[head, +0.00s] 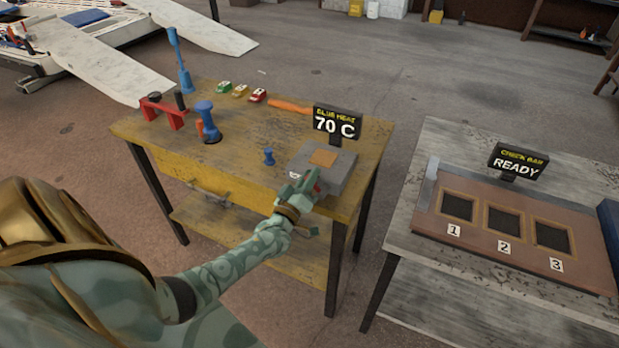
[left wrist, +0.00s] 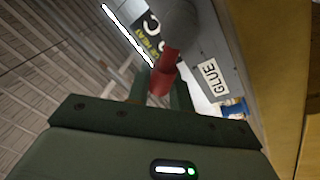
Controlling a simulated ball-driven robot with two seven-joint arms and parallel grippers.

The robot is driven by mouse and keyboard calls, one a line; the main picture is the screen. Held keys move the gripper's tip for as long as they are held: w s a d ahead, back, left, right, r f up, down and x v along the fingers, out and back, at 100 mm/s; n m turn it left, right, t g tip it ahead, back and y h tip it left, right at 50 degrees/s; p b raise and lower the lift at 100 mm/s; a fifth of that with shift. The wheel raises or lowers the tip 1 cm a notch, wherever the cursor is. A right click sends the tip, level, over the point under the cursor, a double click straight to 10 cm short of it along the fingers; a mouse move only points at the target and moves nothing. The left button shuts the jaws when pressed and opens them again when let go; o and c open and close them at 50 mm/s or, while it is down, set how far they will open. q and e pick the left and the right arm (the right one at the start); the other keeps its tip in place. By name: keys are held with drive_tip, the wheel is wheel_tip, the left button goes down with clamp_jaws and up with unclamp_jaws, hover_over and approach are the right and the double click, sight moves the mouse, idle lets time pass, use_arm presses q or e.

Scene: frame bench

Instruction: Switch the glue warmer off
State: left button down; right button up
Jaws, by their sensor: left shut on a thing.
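The glue warmer (head: 332,172) is a grey box with an orange-brown top patch, at the front right corner of the yellow bench. Its sign (head: 337,123) reads 70 C. My left gripper (head: 304,186) is at its front face. In the left wrist view, my left gripper (left wrist: 160,92) is shut on a red switch handle (left wrist: 163,72), which joins a grey rounded part (left wrist: 178,25). A white GLUE label (left wrist: 209,77) is on the box to the right. The fingers hide part of the handle. My right gripper is not in view.
The yellow bench (head: 150,128) carries a small blue knob-shaped piece (head: 269,157), a larger blue tool (head: 206,120), a red stand (head: 163,111) and several small coloured pieces. To the right, a grey table (head: 440,150) holds a brown board with numbered slots and a READY sign (head: 517,164).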

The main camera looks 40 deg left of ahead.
use_arm(q)
drive_tip(key=shift+f, duration=0.1)
drive_tip(key=c, duration=1.3)
unclamp_jaws()
drive_tip(key=shift+s, duration=0.1)
drive_tip(key=p+v, duration=0.1)
drive_tip(key=v, duration=1.5)
drive_tip(key=shift+s, duration=0.15)
